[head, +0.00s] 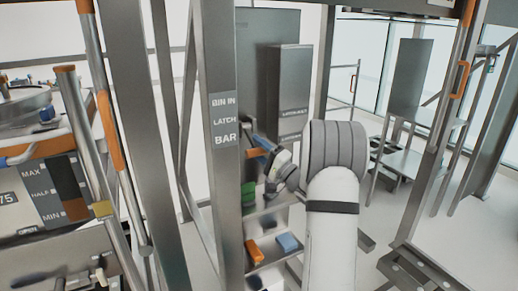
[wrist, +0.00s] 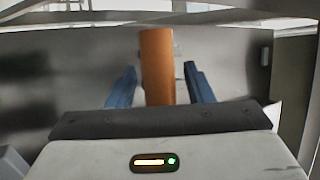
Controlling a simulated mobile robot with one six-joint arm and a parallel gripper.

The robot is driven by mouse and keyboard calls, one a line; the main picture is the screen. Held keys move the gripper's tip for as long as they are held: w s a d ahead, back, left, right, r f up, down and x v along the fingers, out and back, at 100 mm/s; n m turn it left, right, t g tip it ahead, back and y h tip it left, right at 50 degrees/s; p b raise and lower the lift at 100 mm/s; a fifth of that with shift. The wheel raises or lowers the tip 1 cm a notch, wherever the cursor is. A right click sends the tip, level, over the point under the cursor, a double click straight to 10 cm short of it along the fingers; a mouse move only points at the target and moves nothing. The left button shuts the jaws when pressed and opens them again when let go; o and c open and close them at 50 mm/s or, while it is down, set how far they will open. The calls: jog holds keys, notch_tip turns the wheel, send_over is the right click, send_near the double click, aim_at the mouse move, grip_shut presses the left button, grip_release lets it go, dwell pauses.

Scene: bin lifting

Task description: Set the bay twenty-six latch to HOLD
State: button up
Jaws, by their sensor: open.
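An orange handle (wrist: 157,62) stands between the two blue fingers of my gripper (wrist: 160,72) in the wrist view, with a visible gap on each side. The fingers are open and not closed on it. In the head view my gripper (head: 262,142) is behind the post, beside a small orange piece (head: 253,153). That this is the same handle is likely but not certain. The post carries a sign (head: 225,120) reading "BIN IN", "LATCH" and "BAR". I can read no bay number and no HOLD mark.
A grey upright post (head: 222,220) stands close left of my arm. Shelves below hold a green piece (head: 248,194), an orange block (head: 255,251) and a blue block (head: 288,243). Grey boxes (head: 290,95) stand behind.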

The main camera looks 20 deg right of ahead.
jog(key=shift+c, duration=0.5)
grip_shut()
jog(key=shift+d+r, duration=0.1)
jog(key=shift+d, duration=0.05)
